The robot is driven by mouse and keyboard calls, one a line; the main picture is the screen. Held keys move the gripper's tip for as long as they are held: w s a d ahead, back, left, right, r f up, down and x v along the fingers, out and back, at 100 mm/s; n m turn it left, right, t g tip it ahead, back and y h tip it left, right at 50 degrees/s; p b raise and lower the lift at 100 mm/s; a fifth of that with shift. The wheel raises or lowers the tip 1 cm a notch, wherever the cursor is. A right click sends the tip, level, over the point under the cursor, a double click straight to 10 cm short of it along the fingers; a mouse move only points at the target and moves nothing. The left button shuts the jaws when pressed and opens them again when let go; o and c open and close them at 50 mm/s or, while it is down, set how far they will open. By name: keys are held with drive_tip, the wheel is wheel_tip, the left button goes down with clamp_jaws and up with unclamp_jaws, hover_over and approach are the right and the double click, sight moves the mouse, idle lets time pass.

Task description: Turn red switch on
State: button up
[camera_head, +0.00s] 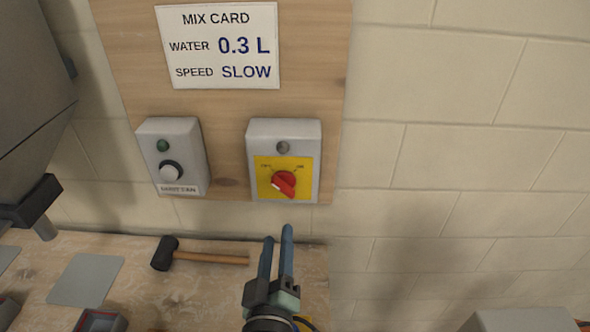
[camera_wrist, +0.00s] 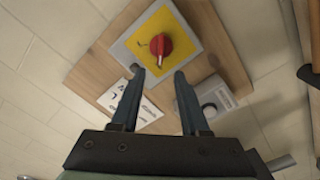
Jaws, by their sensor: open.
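The red switch (camera_head: 284,184) is a rotary knob on a yellow plate (camera_head: 264,166), set in a grey box on the wooden wall board. The small labels by the knob are hard to read. My gripper (camera_head: 278,238) is below the box, its two blue fingers pointing up toward the knob. In the wrist view the open fingers (camera_wrist: 155,75) are empty, and the red switch (camera_wrist: 161,46) shows beyond their tips, apart from them.
A second grey box (camera_head: 173,158) with a green lamp and a round knob is left of the switch box. A mix card (camera_head: 218,46) hangs above. A mallet (camera_head: 200,254) and a grey plate (camera_head: 86,280) lie on the bench. The wall at right is clear.

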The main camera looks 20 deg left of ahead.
sight(282, 191)
drive_tip(key=p+x, duration=0.1)
drive_tip(key=x, duration=1.1)
drive_tip(key=shift+w+a+f, duration=0.1)
drive_tip(key=shift+w+a, duration=0.05)
drive_tip(key=shift+w, duration=0.25)
clamp_jaws()
